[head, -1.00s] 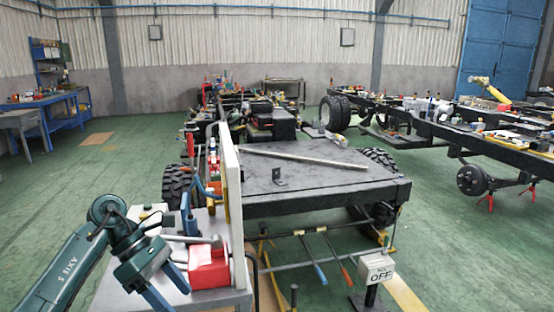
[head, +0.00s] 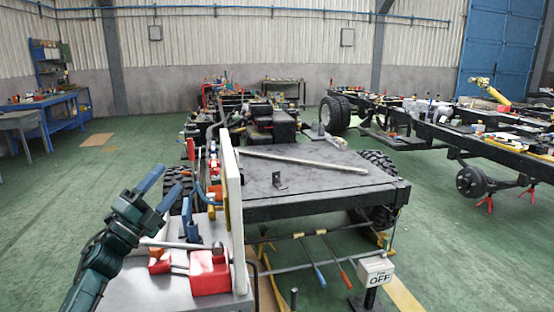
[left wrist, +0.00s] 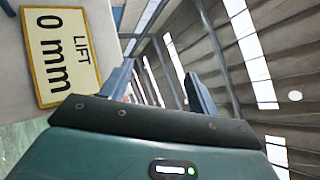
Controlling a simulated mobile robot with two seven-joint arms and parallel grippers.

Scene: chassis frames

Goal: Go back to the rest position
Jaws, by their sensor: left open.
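My left gripper (head: 160,188) is raised at the left of the grey tool table in the head view, its two blue fingers spread and pointing up and right. Nothing is between them. In the left wrist view its fingers (left wrist: 160,90) stand apart against the ceiling, with no object between them. My right gripper is in neither view.
The grey table (head: 150,288) holds a red box (head: 209,273) and several tools beside an upright white panel (head: 233,215). A yellow "LIFT 0 mm" sign (left wrist: 62,55) is close in the wrist view.

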